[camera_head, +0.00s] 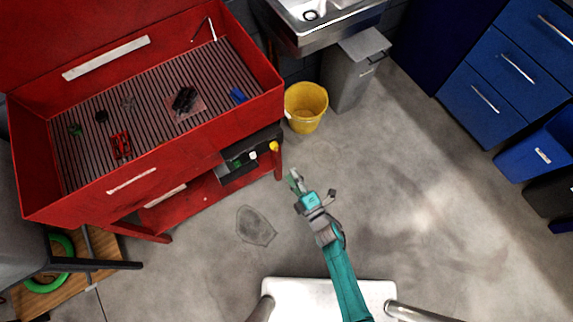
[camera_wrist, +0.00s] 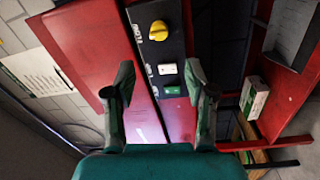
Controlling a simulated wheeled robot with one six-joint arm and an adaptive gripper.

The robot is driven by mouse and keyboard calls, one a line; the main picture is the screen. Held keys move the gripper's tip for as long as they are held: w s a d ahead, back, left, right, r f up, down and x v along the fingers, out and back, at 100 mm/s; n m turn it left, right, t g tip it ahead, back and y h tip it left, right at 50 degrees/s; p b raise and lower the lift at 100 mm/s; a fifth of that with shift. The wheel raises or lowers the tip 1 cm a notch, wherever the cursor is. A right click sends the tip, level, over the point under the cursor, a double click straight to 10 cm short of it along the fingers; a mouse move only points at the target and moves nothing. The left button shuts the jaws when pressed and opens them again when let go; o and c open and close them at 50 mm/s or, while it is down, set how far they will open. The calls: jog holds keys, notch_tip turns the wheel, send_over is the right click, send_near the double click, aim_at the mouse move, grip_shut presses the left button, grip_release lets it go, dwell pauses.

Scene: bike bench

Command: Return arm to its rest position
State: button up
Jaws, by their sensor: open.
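My gripper (camera_head: 294,180) is at the end of my teal arm, in front of the right end of the red parts-washer bench (camera_head: 262,110). It hangs over the floor. In the wrist view my gripper (camera_wrist: 162,85) has its two fingers wide apart, with nothing between them. Beyond the fingers is the bench's dark control panel (camera_wrist: 165,60) with a yellow knob (camera_wrist: 158,31), a white switch (camera_wrist: 167,69) and a green switch (camera_wrist: 172,90). I cannot tell the exact gap to the panel, but no contact shows.
A yellow bucket (camera_head: 306,108) and a grey bin (camera_head: 350,75) stand right of the bench, below a steel sink (camera_head: 335,22). Blue drawers (camera_head: 490,90) stand at the right. A red vise-like tool (camera_head: 120,145) and other small parts lie in the bench tray.

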jog(key=shift+s+d, duration=0.3)
jog(key=shift+s, duration=0.2)
jog(key=s+d+r+m+h, duration=0.2)
jog(key=s+d+r+m, duration=0.15)
jog(key=s, duration=0.25)
jog(key=s+d+r+m+t+h, duration=0.1)
jog(key=s+d+r+m+h, duration=0.1)
jog(key=s+d+m, duration=0.25)
jog(key=s+d+r+m+h, duration=0.2)
jog(key=s+d+r+m, duration=0.15)
jog(key=s, duration=0.35)
jog(key=s+d+r+m+g+h, duration=0.1)
jog(key=s+d+r+m+h, duration=0.1)
jog(key=s+r+m, duration=0.3)
jog(key=s+d+r+m+h, duration=0.2)
jog(key=s+r+m, duration=0.4)
jog(key=r, duration=0.7)
jog(key=shift+s+d+r+g, duration=0.4)
jog(key=shift+s+d, duration=0.2)
jog(key=shift+d, duration=0.3)
